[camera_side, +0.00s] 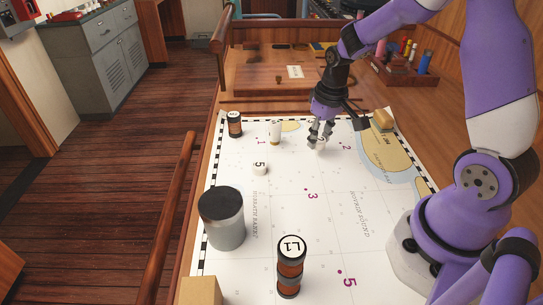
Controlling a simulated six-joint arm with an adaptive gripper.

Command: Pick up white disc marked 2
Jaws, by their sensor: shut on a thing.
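My gripper (320,134) points down over the far part of the chart and is shut on a small white disc (320,145). The fingers cover part of this disc, and I cannot read a mark on it. I cannot tell whether it touches the chart or is just above it. A purple printed 2 (344,147) is on the chart just right of it. Another white disc, marked 5 (260,168), lies to the left and nearer.
The chart (310,245) covers the table. A dark-lidded jar (222,218), a cylinder marked L1 (290,266), a dark small jar (234,124) and a white cylinder (274,132) stand on it. Wooden blocks (384,118) sit at its edges. The chart's middle is mostly clear.

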